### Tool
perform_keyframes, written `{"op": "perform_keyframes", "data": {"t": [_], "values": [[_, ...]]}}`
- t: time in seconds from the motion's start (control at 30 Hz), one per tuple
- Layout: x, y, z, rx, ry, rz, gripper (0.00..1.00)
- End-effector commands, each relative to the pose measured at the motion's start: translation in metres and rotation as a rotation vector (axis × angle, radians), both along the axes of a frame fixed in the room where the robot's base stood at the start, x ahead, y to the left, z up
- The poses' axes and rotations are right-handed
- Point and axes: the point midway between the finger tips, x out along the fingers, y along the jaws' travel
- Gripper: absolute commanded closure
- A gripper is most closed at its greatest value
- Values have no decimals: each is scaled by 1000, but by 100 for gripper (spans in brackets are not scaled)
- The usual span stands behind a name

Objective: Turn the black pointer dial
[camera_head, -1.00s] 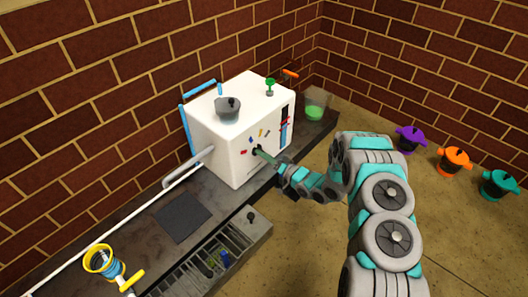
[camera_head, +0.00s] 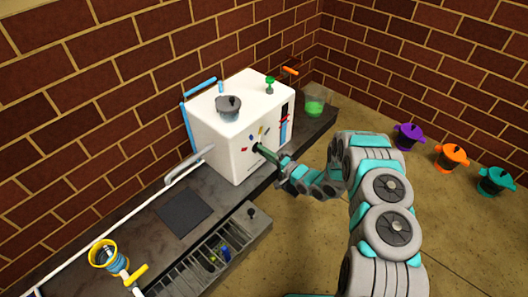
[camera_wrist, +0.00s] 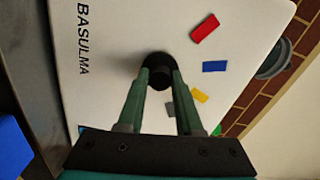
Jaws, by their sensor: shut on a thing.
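The black dial (camera_wrist: 158,60) sits on the white front of a box-shaped machine (camera_wrist: 110,35), among red, blue, yellow and grey marks. In the wrist view my gripper (camera_wrist: 160,76) has its two green fingers shut on the dial, one on each side of its knob. The fingers hide parts of the dial, and I cannot tell where its pointer faces. In the head view my gripper (camera_head: 262,150) reaches the front of the machine (camera_head: 226,150) from the right, and the dial is mostly hidden there.
A grey pot (camera_head: 228,108) and a green knob (camera_head: 270,84) are on top of the machine. A dark counter (camera_head: 150,240) runs below it, with an open slotted drawer (camera_head: 205,262) in front. Several coloured pots stand far right.

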Motion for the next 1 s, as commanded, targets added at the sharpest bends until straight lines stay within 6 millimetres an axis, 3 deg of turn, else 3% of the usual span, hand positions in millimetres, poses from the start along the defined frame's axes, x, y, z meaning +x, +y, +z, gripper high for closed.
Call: {"op": "perform_keyframes", "data": {"t": [0.37,0.4,0.63,1.0], "values": [[1,-1,0,1,2,-4,100],[2,-1,0,1,2,-4,63],[1,-1,0,1,2,-2,38],[-3,-5,0,1,2,-1,36]]}}
